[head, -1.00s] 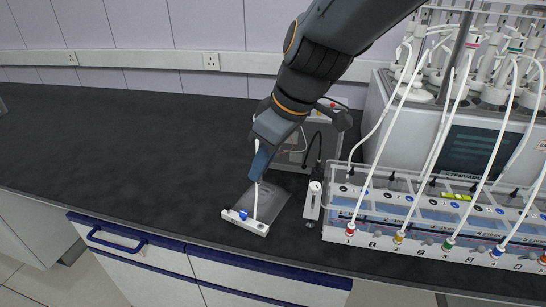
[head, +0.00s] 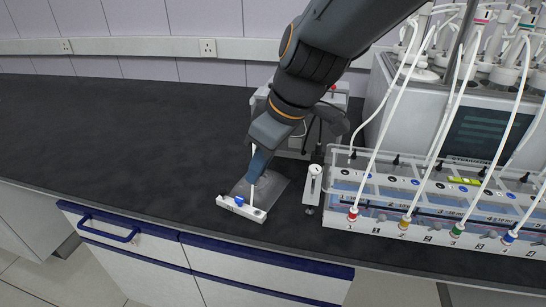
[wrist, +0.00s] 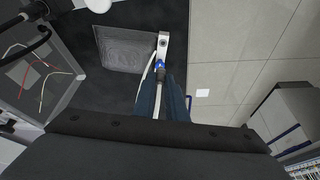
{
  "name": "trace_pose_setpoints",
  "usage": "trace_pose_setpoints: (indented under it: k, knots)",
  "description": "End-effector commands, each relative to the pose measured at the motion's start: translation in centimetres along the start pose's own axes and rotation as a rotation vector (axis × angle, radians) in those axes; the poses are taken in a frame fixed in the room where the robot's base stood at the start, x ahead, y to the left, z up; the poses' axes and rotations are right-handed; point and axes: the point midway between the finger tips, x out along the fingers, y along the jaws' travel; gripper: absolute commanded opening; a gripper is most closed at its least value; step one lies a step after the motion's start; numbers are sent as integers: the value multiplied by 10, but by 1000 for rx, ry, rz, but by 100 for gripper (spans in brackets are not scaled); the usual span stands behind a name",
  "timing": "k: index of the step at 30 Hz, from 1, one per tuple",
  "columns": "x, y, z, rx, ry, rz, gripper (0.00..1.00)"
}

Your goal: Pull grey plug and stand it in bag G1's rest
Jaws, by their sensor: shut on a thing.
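My gripper (head: 252,181) points down at the front of a clear flat bag (head: 273,187) with a white bar (head: 229,207) along its front edge. The bar carries a blue fitting (head: 239,201). In the wrist view my blue fingers (wrist: 163,86) are shut on a small grey piece, apparently the grey plug (wrist: 160,75), right beside the blue fitting (wrist: 158,65). A white tube (wrist: 148,76) runs alongside it. The fingers hide most of the plug. I cannot tell whether it touches the bar or sits in a rest.
A white upright holder (head: 312,186) stands right of the bag. Further right is a clear-topped bath (head: 345,222) with red, orange, green and blue plugs on white tubes. A grey box (head: 340,96) stands behind my arm. The dark bench is clear to the left; its front edge is close.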

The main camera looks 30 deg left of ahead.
Motion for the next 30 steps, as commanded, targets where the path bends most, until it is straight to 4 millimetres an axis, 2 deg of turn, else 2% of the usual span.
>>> trace_pose_setpoints:
  k: [30]
  knots:
    - [53,0,22,1,0,0,0]
